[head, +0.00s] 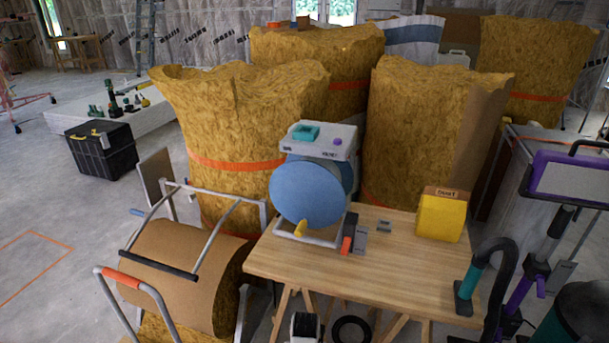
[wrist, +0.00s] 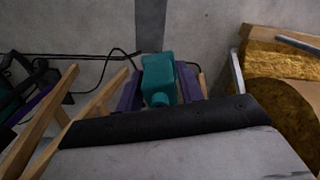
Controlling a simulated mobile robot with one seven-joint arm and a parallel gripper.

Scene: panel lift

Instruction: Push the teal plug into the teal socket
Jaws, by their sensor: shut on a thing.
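In the wrist view, a teal plug (wrist: 160,75) sits between the two purple fingers of my gripper (wrist: 161,87), which is shut on it. A rounded part of the plug points toward the bottom of the picture. A dark cable runs near its left side. I cannot make out my gripper or the plug in the head view. There, the teal socket (head: 305,132) is on top of a grey-white box (head: 316,141), beside a purple knob (head: 338,142). The inside of the socket is too small to make out.
A blue disc (head: 309,193) hangs below the box over a wooden table (head: 345,273). A yellow box (head: 440,217) stands on the table's right side. Tall insulation rolls (head: 428,140) stand close behind. A brown roll (head: 185,265) with metal bars lies at left.

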